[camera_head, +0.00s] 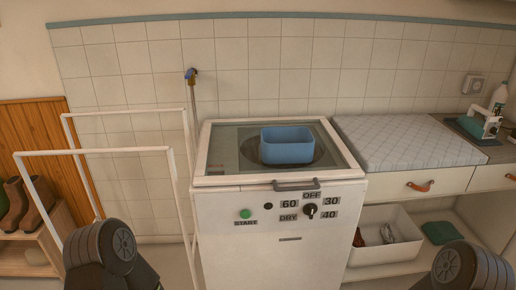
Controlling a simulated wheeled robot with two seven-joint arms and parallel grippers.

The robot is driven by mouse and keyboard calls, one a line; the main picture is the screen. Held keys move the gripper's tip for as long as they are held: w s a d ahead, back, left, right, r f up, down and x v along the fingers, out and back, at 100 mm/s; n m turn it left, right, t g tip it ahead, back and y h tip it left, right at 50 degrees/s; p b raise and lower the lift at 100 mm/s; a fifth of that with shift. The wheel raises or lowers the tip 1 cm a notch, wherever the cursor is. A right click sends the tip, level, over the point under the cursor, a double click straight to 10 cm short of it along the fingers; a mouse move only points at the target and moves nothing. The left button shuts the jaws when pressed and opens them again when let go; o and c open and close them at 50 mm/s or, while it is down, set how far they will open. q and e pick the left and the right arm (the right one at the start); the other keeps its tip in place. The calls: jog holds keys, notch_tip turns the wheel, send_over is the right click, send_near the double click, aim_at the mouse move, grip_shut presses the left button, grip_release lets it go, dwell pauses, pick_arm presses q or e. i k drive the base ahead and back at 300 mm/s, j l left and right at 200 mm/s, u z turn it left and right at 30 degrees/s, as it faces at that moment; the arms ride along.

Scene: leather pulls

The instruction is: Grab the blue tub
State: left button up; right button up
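The blue tub (287,146) is a small open-topped rectangular container. It stands upright on the dark glass-like top of a white machine (220,225) in the middle of the head view. No gripper touches it. Dark rounded parts of my arms show at the lower left and lower right corners. My gripper fingers do not show, so both grippers are out of view.
A padded quilted mat (400,142) covers the counter to the right, with a green-white iron-like object (482,122) beyond it. A white metal frame (95,153) stands at the left. The machine's front has a handle (296,186) and a dial (310,211). The glass top around the tub is clear.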

aim_at(280, 145)
jog(key=i+l, duration=0.15)
jog(key=l, duration=0.2)
jog(key=i+l+u, duration=0.1)
jog(key=l, duration=0.3)
jog(key=i+l, duration=0.15)
jog(key=l, duration=0.25)
jog(key=i+l+u, duration=0.1)
jog(key=l, duration=0.25)
jog(key=i+l, duration=0.15)
jog(key=l, duration=0.25)
jog(key=i+l, duration=0.15)
jog(key=l, duration=0.25)
jog(key=u, duration=0.05)
